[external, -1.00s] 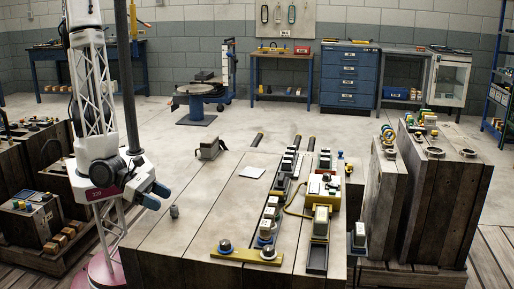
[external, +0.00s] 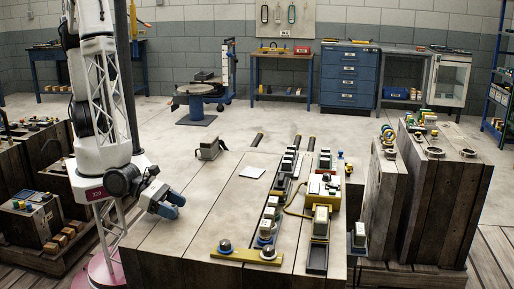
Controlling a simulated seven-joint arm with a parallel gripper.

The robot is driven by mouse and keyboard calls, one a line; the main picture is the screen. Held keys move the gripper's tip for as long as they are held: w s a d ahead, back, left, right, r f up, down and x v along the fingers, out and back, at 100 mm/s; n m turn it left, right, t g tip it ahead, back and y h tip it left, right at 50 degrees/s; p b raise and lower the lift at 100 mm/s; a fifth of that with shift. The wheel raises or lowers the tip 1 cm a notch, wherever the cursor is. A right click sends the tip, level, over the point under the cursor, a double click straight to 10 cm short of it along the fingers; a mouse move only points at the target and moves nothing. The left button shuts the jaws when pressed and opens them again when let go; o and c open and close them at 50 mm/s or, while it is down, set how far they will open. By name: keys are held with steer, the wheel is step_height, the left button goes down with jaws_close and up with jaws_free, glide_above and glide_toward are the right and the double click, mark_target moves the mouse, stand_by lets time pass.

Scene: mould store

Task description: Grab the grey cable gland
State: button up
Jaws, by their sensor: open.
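My gripper (external: 174,205) is low over the near left part of the wooden bench top (external: 190,240), with its blue fingers pointing down and to the right. The jaws are open. The small grey cable gland cannot be made out now; the fingers cover the spot where it stood on the bench top. I cannot tell whether it is between the fingers or beside them, or whether they touch it.
A yellow bar with round fittings (external: 238,252) lies at the bench's front edge. Rows of small devices (external: 268,222) stand to the right. A white card (external: 252,172) and a dark block (external: 209,149) lie farther back. The bench between is clear.

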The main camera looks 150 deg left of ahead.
steer(key=shift+c, duration=0.2)
steer(key=c, duration=0.9)
steer(key=shift+c, duration=0.3)
steer(key=shift+r, duration=0.2)
steer(key=shift+r, duration=0.9)
steer(key=shift+s+d+r, duration=0.1)
steer(key=shift+s+r, duration=0.25)
steer(key=shift+r, duration=0.4)
steer(key=s+d+r, duration=0.1)
steer(key=s+d, duration=0.1)
steer(key=s, duration=1.3)
steer(key=shift+d+r, duration=0.15)
steer(key=shift+d, duration=0.25)
